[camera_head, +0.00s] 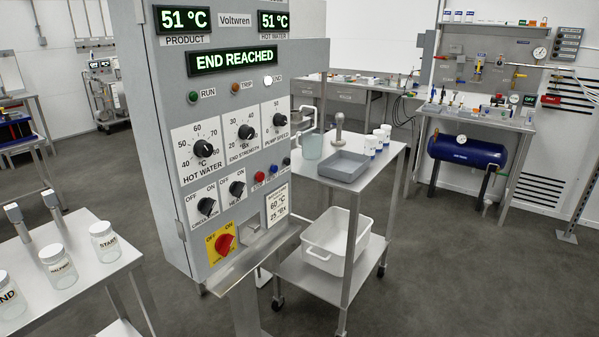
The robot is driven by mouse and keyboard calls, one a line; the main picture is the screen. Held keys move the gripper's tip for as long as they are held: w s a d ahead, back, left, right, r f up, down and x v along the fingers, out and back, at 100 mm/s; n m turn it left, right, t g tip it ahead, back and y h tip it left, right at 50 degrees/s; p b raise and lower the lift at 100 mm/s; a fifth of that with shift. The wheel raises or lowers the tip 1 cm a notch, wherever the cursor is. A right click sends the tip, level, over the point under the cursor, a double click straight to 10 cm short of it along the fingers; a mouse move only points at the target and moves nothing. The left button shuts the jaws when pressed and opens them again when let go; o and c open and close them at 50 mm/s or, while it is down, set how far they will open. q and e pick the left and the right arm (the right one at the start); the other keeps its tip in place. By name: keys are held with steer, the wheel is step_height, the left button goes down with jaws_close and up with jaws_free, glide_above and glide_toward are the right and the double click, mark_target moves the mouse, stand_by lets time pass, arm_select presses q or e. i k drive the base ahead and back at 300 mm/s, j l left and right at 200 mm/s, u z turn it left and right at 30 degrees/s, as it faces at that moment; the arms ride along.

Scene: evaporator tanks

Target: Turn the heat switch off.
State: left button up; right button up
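The heat switch (237,188) is a black rotary knob on a white plate low on the grey control cabinet (180,120). OFF is printed at its upper left and ON above it to the right. Its pointer is small and appears to lean toward ON. The similar circulation switch (207,207) is just left of it. A display (233,59) reads END REACHED, and the product display (182,19) and hot water display (273,21) both read 51 °C. Neither of my grippers is in view.
A red rotary switch (225,243) on yellow sits below the heat switch. A metal ledge (245,254) juts out under the panel. A steel cart (376,178) stands close at the right. A table with labelled jars (104,239) is at the left. Open floor (470,280) lies at the right.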

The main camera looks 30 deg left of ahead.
mark_target(237, 188)
steer(key=i+u, duration=0.3)
steer(key=i, duration=0.15)
steer(key=i+l+u, duration=0.65)
steer(key=i, duration=0.15)
steer(key=j, duration=0.1)
